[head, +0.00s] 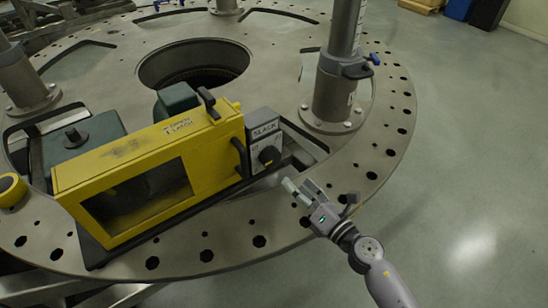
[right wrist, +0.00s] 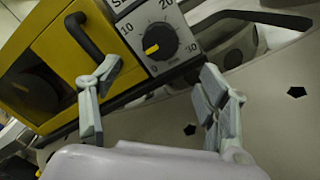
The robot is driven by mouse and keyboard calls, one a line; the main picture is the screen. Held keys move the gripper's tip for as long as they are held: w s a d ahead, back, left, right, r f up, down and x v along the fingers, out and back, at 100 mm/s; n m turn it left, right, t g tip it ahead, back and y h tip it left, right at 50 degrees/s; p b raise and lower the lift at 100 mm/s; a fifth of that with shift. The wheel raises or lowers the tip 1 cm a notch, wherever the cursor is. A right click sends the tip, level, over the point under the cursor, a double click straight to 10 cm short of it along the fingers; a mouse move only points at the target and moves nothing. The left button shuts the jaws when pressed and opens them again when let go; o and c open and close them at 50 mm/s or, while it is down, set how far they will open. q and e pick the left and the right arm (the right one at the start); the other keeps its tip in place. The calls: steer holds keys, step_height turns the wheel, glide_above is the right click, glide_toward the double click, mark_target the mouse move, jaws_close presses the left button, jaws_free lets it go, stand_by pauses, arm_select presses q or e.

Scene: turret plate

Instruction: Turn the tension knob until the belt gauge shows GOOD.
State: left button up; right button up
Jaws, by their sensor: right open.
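The tension knob (head: 269,156) is a black round dial on a grey panel at the right end of the yellow machine. In the right wrist view the knob (right wrist: 160,41) has a yellow pointer and a scale marked 0, 10, 20 and 30. The pointer sits at the lower left, between 0 and 10. The belt gauge (head: 264,131) above the knob reads SLACK. My right gripper (head: 296,187) is open and empty, in front of and below the panel, apart from the knob. In the right wrist view its fingers (right wrist: 160,100) are spread below the knob. My left gripper is not in view.
The yellow guard (head: 150,160) with a dark window and black handles stands left of the panel. A grey post (head: 338,75) rises behind the panel to the right. The round plate (head: 385,140) has holes along its rim. Open floor lies to the right.

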mark_target(273, 161)
steer(key=x, duration=1.1)
steer(key=shift+c, duration=0.4)
steer(key=c, duration=1.1)
